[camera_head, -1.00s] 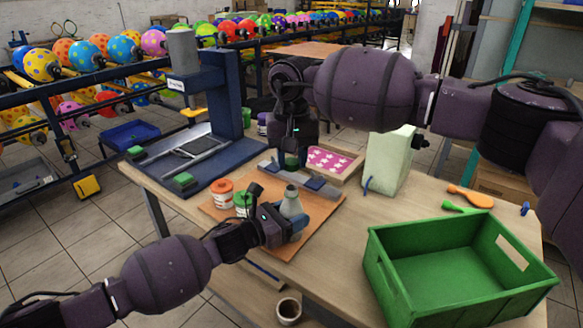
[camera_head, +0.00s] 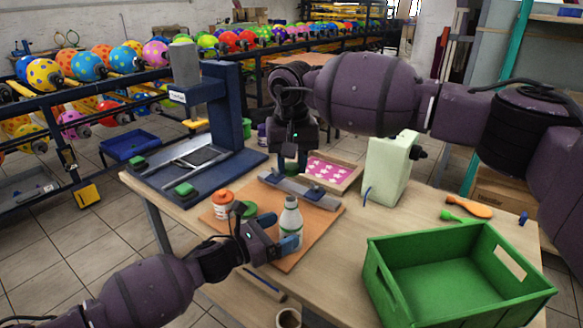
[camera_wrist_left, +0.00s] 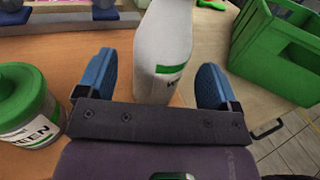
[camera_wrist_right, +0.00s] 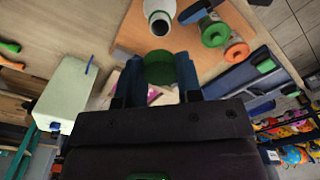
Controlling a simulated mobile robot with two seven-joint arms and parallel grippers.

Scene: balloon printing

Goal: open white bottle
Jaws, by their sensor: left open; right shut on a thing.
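The white bottle (camera_head: 291,226) stands upright on the orange-brown mat (camera_head: 315,228). It also shows in the left wrist view (camera_wrist_left: 163,45), with a green label patch. From above, in the right wrist view, its mouth (camera_wrist_right: 160,25) is a dark opening with no cap on it. My left gripper (camera_head: 279,233) is open, its blue fingers (camera_wrist_left: 157,78) apart on either side of the bottle, with gaps showing. My right gripper (camera_wrist_right: 160,72) is shut on a green cap (camera_wrist_right: 158,66), held above and behind the bottle, apart from it.
An orange-lidded jar (camera_head: 222,204) and a green-lidded jar (camera_wrist_left: 25,110) stand left of the bottle. Behind are a blue press (camera_head: 225,110) and a tray with a pink star print (camera_head: 328,170). A pale green container (camera_head: 388,170) and green crate (camera_head: 455,272) stand right.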

